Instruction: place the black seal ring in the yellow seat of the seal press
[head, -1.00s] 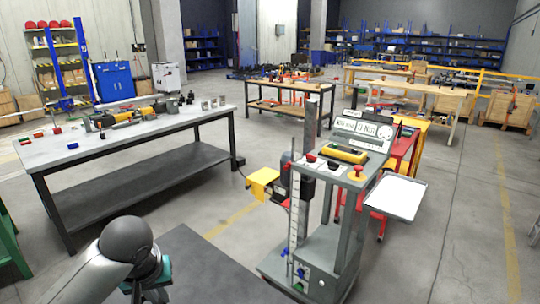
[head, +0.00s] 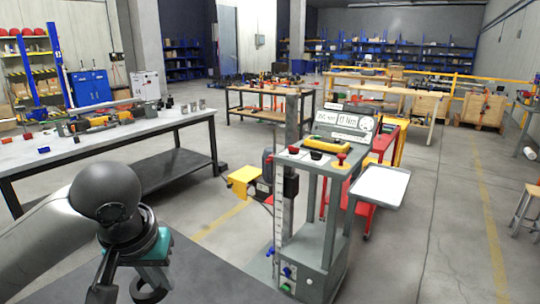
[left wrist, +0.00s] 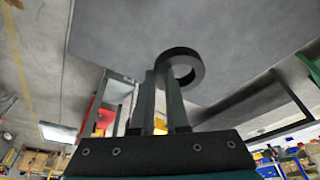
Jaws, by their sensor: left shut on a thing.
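My left gripper (head: 152,276) is shut on the black seal ring (head: 150,291), which shows at the lower edge of the head view. In the left wrist view the ring (left wrist: 181,67) stands out at the tips of the two grey fingers (left wrist: 160,92), its hole open. A grey upright machine (head: 318,215), apparently the seal press, stands ahead and to the right of the gripper, apart from it. It has a yellow part (head: 327,145) on top and a yellow block (head: 243,181) at its left; I cannot tell which yellow part is the seat. My right gripper is not in view.
A grey-topped workbench (head: 60,152) with tools stands at the left. A silver tray (head: 381,186) juts out right of the machine, beside a red cart (head: 385,145). Open concrete floor (head: 430,250) lies to the right.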

